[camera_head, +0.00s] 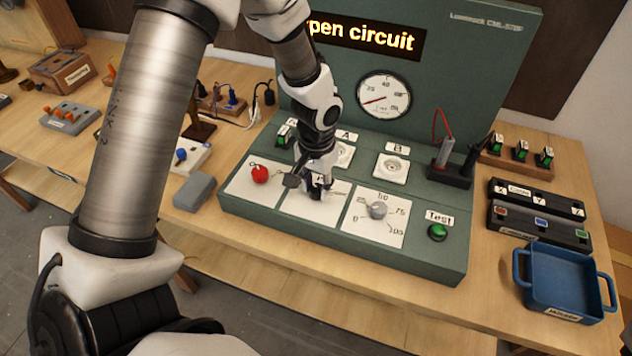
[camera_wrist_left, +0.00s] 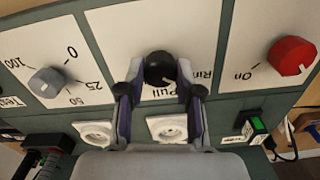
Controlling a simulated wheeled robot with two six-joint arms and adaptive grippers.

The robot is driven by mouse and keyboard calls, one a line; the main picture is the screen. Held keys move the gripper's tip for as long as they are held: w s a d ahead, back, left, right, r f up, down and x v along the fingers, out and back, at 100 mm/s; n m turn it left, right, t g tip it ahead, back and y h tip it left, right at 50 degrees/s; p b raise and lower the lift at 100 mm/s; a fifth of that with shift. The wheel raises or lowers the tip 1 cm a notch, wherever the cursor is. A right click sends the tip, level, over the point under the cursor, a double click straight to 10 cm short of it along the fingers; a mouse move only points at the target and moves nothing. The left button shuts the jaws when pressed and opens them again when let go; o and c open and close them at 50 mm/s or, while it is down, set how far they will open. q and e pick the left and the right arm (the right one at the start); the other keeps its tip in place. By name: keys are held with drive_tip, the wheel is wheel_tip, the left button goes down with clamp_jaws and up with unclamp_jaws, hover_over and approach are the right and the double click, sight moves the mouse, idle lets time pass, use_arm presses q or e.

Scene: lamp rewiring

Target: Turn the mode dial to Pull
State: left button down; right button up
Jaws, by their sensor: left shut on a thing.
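The black mode dial (camera_wrist_left: 160,68) sits on a white plate between the red knob and the grey dial. The words "Pull" and part of "Ring" show beside it in the left wrist view. My left gripper (camera_wrist_left: 161,88) is shut on the mode dial, one finger on each side of it. In the head view my left gripper (camera_head: 318,185) reaches down onto the middle plate (camera_head: 312,207) and hides most of the dial. A small pale mark on the dial lies on the side toward the words; its exact setting is hard to tell. My right gripper is not in view.
The red knob (camera_head: 260,174), grey dial (camera_head: 377,210) and green Test button (camera_head: 437,232) share the green console (camera_head: 344,263). Sockets A and B (camera_head: 392,167) lie behind. The display (camera_head: 365,38) reads "Open circuit", partly covered. A blue tray (camera_head: 559,292) stands right.

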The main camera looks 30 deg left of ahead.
use_arm(q)
drive_tip(key=m+p, duration=0.4)
drive_tip(key=m, duration=0.1)
drive_tip(key=shift+r+m, duration=0.1)
drive_tip(key=shift+m, duration=0.3)
drive_tip(key=m+p, duration=0.2)
drive_tip(key=m, duration=0.1)
drive_tip(key=shift+f+m+p, duration=0.2)
drive_tip(key=shift+m+p, duration=0.35)
drive_tip(key=shift+m, duration=0.35)
drive_tip(key=c, duration=0.8)
unclamp_jaws()
drive_tip(key=shift+c, duration=0.2)
drive_tip(key=shift+o, duration=0.4)
drive_tip(key=shift+w+d, duration=0.15)
drive_tip(key=shift+w, duration=0.1)
